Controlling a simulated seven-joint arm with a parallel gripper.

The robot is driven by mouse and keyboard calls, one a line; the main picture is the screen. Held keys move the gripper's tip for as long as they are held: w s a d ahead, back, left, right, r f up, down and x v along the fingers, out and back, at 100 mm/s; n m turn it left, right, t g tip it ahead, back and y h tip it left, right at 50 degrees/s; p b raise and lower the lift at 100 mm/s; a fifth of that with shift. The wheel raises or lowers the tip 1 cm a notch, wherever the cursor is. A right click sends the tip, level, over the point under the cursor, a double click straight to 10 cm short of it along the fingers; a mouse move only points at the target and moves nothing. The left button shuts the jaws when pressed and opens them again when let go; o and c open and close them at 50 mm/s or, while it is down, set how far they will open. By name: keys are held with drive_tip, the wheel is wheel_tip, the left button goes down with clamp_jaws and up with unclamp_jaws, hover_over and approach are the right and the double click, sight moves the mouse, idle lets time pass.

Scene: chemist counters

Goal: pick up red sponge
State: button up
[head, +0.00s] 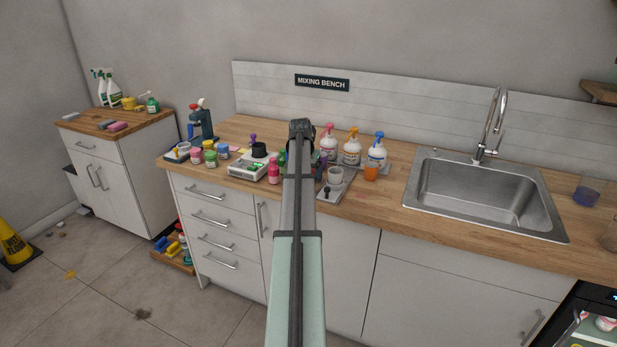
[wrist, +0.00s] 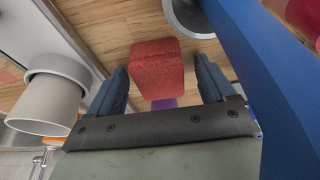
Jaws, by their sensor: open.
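The red sponge (wrist: 158,67) shows in the wrist view as a rough red block over the wooden counter. My gripper (wrist: 162,72) is open, with one dark blue finger on each side of the sponge. Narrow gaps show between the sponge and the fingers, so they appear apart from it. In the head view my arm covers the middle of the bench, and I cannot make out the red sponge or the gripper's fingers there.
A grey cup (wrist: 52,92) is left of the fingers, and a large blue thing crosses on the right. A purple thing (wrist: 163,103) shows by the sponge. Spray bottles (head: 352,150), a pink bottle (head: 274,171) and a sink (head: 485,195) share the bench (head: 395,200).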

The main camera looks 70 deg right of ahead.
drive_tip(key=c, duration=1.1)
drive_tip(key=shift+c, duration=0.4)
wheel_tip(320, 180, up, 10)
idle(0.3)
